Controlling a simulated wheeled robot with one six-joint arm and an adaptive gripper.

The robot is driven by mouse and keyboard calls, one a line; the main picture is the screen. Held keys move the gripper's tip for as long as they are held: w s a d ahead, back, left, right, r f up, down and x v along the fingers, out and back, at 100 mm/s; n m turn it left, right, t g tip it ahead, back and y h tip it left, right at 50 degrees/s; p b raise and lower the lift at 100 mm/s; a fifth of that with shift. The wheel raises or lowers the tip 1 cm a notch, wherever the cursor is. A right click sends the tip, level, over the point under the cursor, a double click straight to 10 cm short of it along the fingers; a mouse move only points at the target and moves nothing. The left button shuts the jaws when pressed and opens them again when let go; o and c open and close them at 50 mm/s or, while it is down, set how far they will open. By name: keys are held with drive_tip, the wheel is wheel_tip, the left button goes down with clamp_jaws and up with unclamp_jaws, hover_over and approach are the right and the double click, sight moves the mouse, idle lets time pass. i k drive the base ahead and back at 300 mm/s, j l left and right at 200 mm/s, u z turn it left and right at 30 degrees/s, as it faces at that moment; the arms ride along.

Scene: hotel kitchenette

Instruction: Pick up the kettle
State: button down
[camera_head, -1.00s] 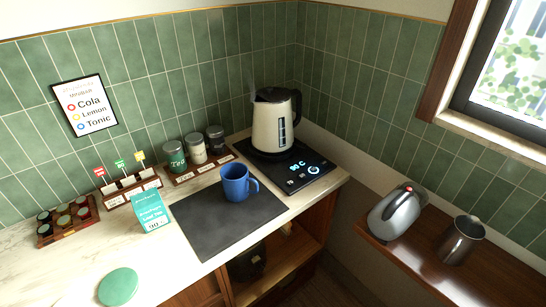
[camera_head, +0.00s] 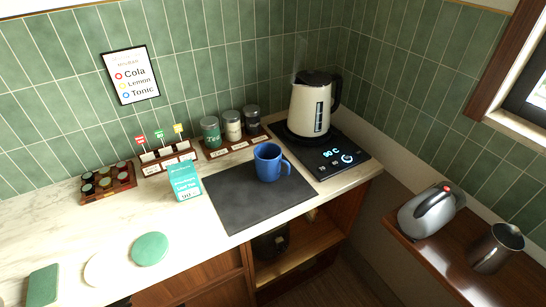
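A cream kettle (camera_head: 311,108) with a black lid and black handle stands upright on a black heating base (camera_head: 344,164) at the back right corner of the counter. The handle is on its right side, and a dark window strip shows on its body. The base has a lit display that reads about 90 C. Faint steam seems to rise above the kettle. My gripper is not in view.
A blue mug (camera_head: 268,163) stands on a dark mat (camera_head: 255,206) in front of the kettle. Jars (camera_head: 232,126) stand left of it. A silver handled appliance (camera_head: 428,213) and metal cup (camera_head: 497,247) sit on the right wooden shelf. The counter's front left holds flat discs (camera_head: 149,249).

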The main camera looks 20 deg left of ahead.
sight(309, 111)
drive_tip(key=i+u, duration=0.35)
drive_tip(key=i+l+u, duration=0.15)
drive_tip(key=i+u, duration=0.2)
drive_tip(key=i, duration=0.15)
drive_tip(key=i+l+u, duration=0.2)
drive_tip(key=i+u, duration=0.15)
drive_tip(key=k+z, duration=0.2)
drive_tip(key=k, duration=0.35)
drive_tip(key=i+u, duration=0.2)
drive_tip(key=i, duration=0.45)
